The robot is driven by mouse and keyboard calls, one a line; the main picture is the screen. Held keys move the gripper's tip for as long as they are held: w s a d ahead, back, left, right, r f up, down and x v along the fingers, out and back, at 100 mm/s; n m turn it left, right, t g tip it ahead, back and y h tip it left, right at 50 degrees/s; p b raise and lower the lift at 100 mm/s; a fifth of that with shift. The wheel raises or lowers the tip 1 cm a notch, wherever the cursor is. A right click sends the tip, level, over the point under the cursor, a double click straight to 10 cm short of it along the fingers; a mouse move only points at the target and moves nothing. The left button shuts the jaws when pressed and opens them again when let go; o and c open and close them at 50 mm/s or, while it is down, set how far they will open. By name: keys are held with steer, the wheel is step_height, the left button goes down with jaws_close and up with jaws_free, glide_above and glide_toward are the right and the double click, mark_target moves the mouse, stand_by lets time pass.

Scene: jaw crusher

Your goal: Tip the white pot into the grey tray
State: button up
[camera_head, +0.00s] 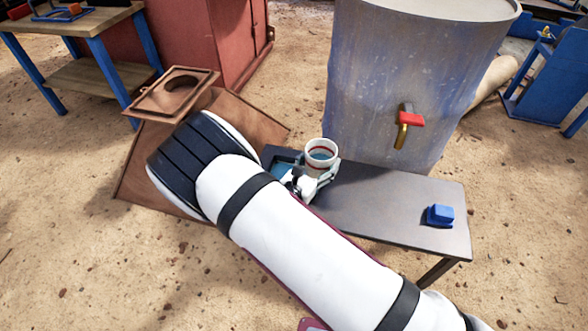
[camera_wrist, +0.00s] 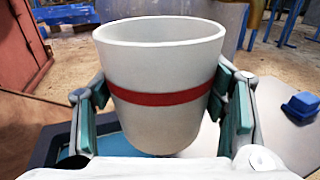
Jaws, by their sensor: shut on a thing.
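The white pot (camera_head: 321,158) has a red band and is upright between my gripper's fingers. It fills the middle of the wrist view (camera_wrist: 165,75). Something bluish shows inside its mouth in the head view. My gripper (camera_wrist: 163,105) is shut on the pot, with a teal-padded finger on each side. The grey tray (camera_head: 270,151) has a dark rim and a blue inside, and sits at the left end of the grey table. My arm and the pot hide much of it. In the wrist view the tray (camera_wrist: 50,147) shows below and left of the pot.
A blue block (camera_head: 440,215) lies on the right part of the grey table (camera_head: 385,205). A large metal tank (camera_head: 400,70) with a red-handled tap stands behind the table. A rusty brown box (camera_head: 265,128) is to the left. The table between tray and block is clear.

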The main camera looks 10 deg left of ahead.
steer(key=s+d+r+p, duration=0.2)
steer(key=s+r+p, duration=0.6)
steer(key=s+p, duration=0.1)
steer(key=s+d+r+p, duration=0.3)
steer(key=s+r+p, duration=0.6)
steer(key=shift+d, duration=0.15)
stand_by(0.5)
